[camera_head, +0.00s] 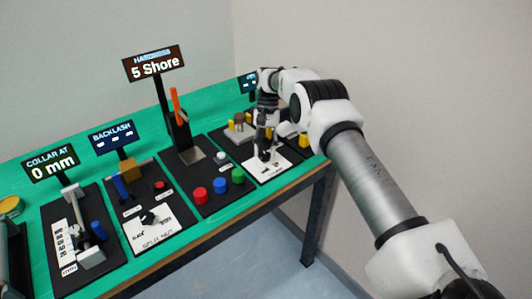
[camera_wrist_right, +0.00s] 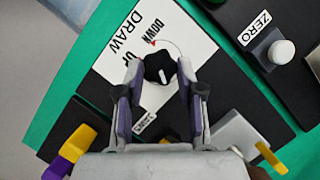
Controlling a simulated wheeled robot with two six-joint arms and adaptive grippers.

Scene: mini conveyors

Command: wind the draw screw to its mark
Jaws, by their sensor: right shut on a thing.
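The draw screw's black knob (camera_wrist_right: 160,68), with a white pointer line, sits on a white card (camera_wrist_right: 112,50) marked DRAW, UP and DOWN, with a small red mark by DOWN. My right gripper (camera_wrist_right: 158,76) is shut on the knob, with one finger on each side. In the head view the right gripper (camera_head: 265,155) points down at the white card (camera_head: 280,168) near the bench's right end, and the knob is mostly hidden there. A display (camera_head: 247,84) behind my arm is mostly covered, so its reading cannot be made out. My left gripper is not in view.
A green bench (camera_head: 206,108) holds other panels. Signs read COLLAR AT 0 mm (camera_head: 51,164), BACKLASH (camera_head: 112,137) and HARDNESS 5 Shore (camera_head: 154,64). Red, blue and green buttons (camera_head: 237,176) stand left of the card. A ZERO panel (camera_wrist_right: 243,22) with a white knob (camera_wrist_right: 281,52) is close by.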

